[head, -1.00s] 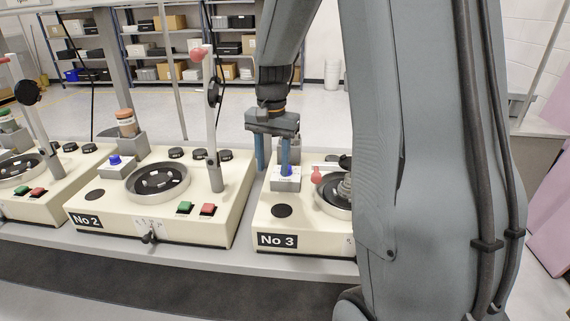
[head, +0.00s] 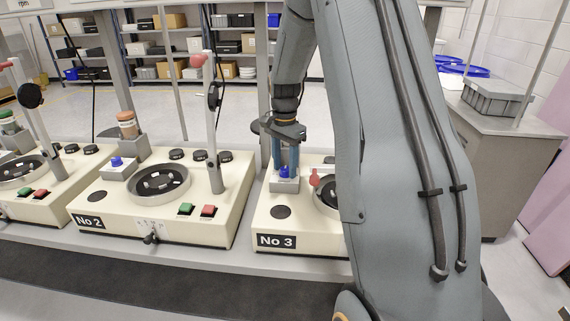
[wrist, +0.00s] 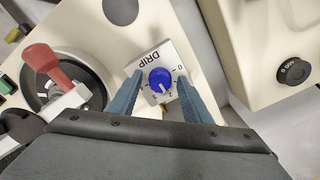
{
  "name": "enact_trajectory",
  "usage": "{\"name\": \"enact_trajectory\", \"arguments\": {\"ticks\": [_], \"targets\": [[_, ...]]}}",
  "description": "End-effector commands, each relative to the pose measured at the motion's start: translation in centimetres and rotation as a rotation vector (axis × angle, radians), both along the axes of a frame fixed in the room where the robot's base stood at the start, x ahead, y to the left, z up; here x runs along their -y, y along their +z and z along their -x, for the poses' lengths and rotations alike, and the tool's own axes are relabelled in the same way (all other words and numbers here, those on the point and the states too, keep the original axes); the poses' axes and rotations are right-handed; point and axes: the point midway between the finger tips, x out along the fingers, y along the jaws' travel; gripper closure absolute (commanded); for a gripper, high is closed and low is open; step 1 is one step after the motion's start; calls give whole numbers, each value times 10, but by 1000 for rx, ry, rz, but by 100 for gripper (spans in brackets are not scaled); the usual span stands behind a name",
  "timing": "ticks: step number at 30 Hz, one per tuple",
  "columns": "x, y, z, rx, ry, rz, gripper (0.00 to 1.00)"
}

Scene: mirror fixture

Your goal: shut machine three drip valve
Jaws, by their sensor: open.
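Machine three (head: 278,243), a cream box marked "No 3", stands right of centre in the head view, its right part hidden behind my arm. Its drip valve is a blue knob (wrist: 160,79) on a grey block (wrist: 181,56) lettered "DRIP" with a number scale. A white mark on the knob points toward the scale's lower numbers side, near the 2 in the wrist view. The knob also shows in the head view (head: 284,173). My gripper (wrist: 159,82) is open and points down over the block. Its blue fingers lie on either side of the knob, apparently clear of it.
A red-handled lever (wrist: 50,65) over the round plate stands close beside the block. A dark round cap (wrist: 120,9) is near the block. Machine two (head: 150,215) stands to the left, with an upright red-topped lever (head: 205,120). A grey crate (head: 495,97) is at the right.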

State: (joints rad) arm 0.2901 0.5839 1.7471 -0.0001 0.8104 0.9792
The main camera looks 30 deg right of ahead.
Motion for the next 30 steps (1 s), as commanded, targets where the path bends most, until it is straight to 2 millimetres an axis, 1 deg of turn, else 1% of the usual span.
{"name": "enact_trajectory", "arguments": {"ticks": [8,9,11,15,16,23,30], "targets": [[0,-3,0,0,1,0,55],[0,-3,0,0,1,0,59],[0,-3,0,0,1,0,69],[0,-3,0,0,1,0,92],[0,-3,0,0,1,0,97],[0,-2,0,-1,16,0,96],[0,-2,1,-1,113,-1,96]]}}
